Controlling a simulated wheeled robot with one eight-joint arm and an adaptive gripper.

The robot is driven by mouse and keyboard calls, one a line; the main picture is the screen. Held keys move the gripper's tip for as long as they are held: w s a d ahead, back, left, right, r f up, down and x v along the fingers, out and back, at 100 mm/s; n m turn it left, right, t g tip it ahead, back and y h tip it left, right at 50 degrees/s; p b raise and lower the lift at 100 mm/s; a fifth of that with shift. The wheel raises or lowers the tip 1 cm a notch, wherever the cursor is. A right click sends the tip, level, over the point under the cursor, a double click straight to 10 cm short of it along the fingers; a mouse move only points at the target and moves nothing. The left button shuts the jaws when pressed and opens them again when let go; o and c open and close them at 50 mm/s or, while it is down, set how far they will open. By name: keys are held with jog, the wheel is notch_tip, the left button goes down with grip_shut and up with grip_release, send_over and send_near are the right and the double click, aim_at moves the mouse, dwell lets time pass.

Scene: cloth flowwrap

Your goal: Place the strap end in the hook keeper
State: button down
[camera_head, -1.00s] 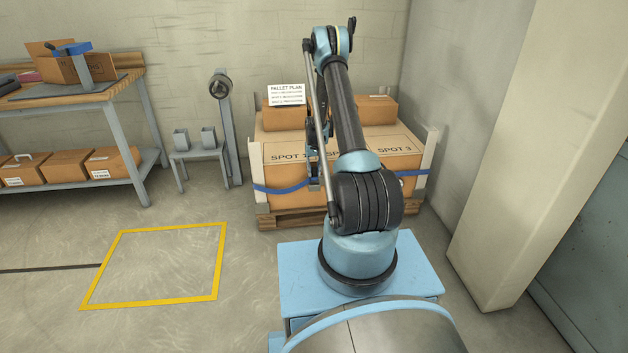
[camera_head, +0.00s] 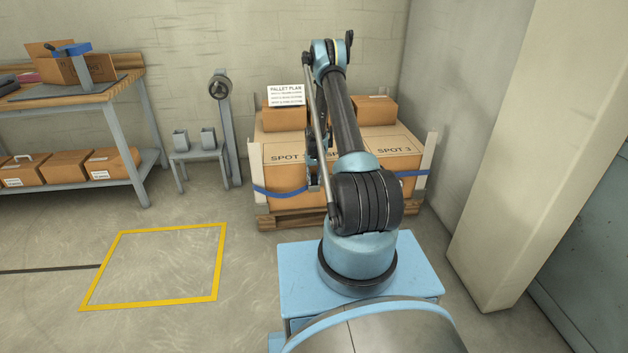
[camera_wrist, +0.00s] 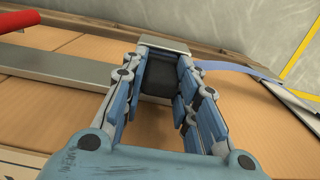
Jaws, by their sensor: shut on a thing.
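My gripper (camera_wrist: 166,62) shows in the wrist view with its two blue-grey fingers around a dark piece (camera_wrist: 157,78), and a grey metal bar lies across the fingertips. The dark piece appears to be the strap end. The blue strap (camera_wrist: 234,67) runs from beside the fingertips to the right, over the carton. In the head view the blue strap (camera_head: 282,193) crosses the front of the large carton, and it also shows right of my arm. There my gripper is mostly hidden behind my arm, close to the carton front. I cannot clearly make out the hook keeper.
The large carton (camera_head: 290,172) stands on a wooden pallet (camera_head: 283,217) between pale corner posts, with smaller boxes and a pallet plan sign on top. A red bar (camera_wrist: 18,20) and a grey metal strip (camera_wrist: 62,72) lie left of my gripper. A pillar (camera_head: 525,150) stands to the right.

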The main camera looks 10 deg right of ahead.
jog(key=shift+f, duration=0.3)
jog(key=c, duration=1.2)
grip_release()
jog(key=shift+c, duration=0.2)
notch_tip(320, 180, up, 13)
notch_tip(320, 180, up, 17)
send_over(314, 176)
jog(key=s, duration=0.8)
jog(key=s+r+t, duration=0.1)
jog(key=s+r, duration=1.2)
jog(key=s, duration=0.3)
jog(key=s+r, duration=0.3)
jog(key=s, duration=1.4)
jog(key=s+f, duration=0.3)
jog(key=s, duration=0.4)
jog(key=s+f+t, duration=0.1)
jog(key=s+f, duration=0.2)
jog(key=s, duration=0.5)
jog(key=shift+s+f, duration=0.2)
jog(key=shift+f, duration=0.15)
